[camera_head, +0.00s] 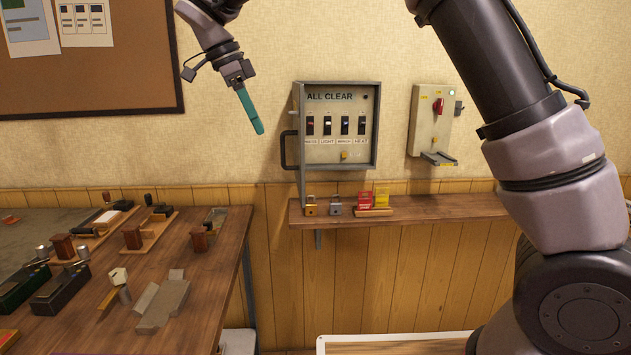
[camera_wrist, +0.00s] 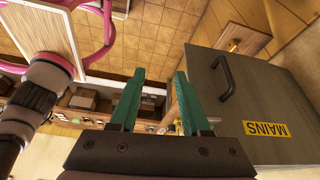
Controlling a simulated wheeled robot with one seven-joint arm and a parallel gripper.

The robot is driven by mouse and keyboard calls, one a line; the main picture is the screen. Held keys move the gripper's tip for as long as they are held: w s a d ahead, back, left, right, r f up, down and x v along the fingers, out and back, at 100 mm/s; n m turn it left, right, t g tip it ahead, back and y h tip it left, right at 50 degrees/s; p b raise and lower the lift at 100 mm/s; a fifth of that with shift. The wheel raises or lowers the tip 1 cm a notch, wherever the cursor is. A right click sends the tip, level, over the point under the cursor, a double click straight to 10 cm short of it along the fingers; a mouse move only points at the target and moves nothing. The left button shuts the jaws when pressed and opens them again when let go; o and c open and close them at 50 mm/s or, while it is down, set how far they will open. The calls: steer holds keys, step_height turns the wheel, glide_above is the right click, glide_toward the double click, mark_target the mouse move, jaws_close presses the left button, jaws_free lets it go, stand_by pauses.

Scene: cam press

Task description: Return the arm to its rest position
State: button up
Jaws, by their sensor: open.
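My gripper (camera_head: 251,110) hangs in the air in front of the wall in the head view, left of the grey panel marked ALL CLEAR (camera_head: 368,150). Its teal fingers point down. In the wrist view my gripper (camera_wrist: 158,100) shows two teal fingers spread apart with nothing between them. A grey door marked MAINS (camera_wrist: 235,110) with a dark handle (camera_wrist: 226,78) is to their right in the wrist view, apart from the fingers. In the head view the dark handle (camera_head: 287,150) is at the panel's left edge.
A switch box (camera_head: 431,120) hangs to the right. A wooden bench (camera_head: 215,270) with several tools and blocks stands at left. A corkboard (camera_head: 90,80) is behind.

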steer(key=d+r+n+y, duration=0.2)
steer(key=d+r+n, duration=0.1)
steer(key=d, duration=0.7)
steer(key=d+r+n+y, duration=0.2)
steer(key=d+r, duration=0.1)
steer(key=d, duration=0.8)
steer(key=s+d+f+n+t+y, duration=0.2)
steer(key=s+d+n+t, duration=0.4)
steer(key=s+d, duration=0.7)
steer(key=d+f, duration=0.1)
steer(key=d, duration=0.2)
steer(key=shift+d+f, duration=0.2)
steer(key=shift+d, duration=0.1)
